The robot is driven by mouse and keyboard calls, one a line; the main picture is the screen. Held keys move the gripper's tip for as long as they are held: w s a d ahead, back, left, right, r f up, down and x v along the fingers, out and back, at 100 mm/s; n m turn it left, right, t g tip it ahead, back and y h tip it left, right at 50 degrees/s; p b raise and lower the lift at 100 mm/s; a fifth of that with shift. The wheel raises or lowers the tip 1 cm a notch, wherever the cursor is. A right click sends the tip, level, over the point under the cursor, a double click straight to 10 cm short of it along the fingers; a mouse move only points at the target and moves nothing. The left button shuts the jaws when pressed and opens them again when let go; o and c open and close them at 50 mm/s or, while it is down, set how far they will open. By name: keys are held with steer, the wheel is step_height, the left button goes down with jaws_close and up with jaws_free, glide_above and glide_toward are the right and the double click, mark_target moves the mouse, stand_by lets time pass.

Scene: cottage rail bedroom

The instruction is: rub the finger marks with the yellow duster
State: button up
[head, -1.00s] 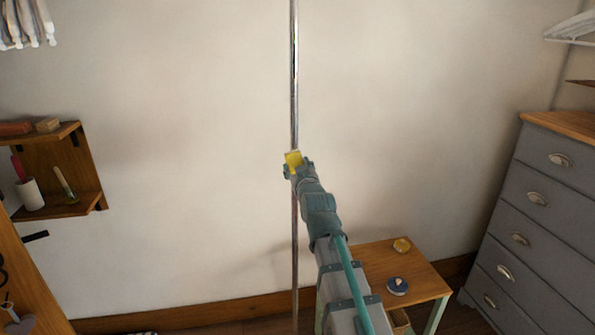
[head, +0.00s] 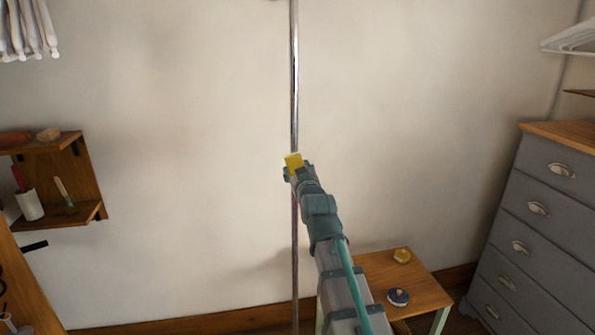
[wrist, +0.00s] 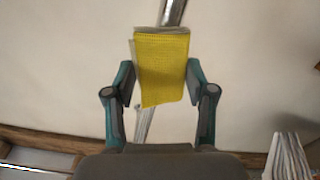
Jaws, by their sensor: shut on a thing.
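The yellow duster (head: 293,163) is a folded, textured cloth held upright in my gripper (head: 297,172). In the wrist view the duster (wrist: 162,68) fills the space between the two fingers of my gripper (wrist: 162,84), which is shut on it. A shiny metal pole (head: 295,80) runs upright in front of the pale wall. The duster overlaps the pole in both views and hides part of it; whether they touch I cannot tell. The pole (wrist: 173,12) shows above the duster in the wrist view. I cannot make out any finger marks.
A grey chest of drawers (head: 545,220) is at the right. A wooden wall shelf (head: 85,180) is at the left. Bare wall lies between.

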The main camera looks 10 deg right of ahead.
step_height(320, 180, down, 10)
steer(key=b, duration=0.7)
steer(key=shift+r, duration=0.15)
stand_by(0.4)
steer(key=s, duration=0.6)
stand_by(0.5)
steer(key=s, duration=0.3)
steer(key=shift+d, duration=0.1)
stand_by(0.5)
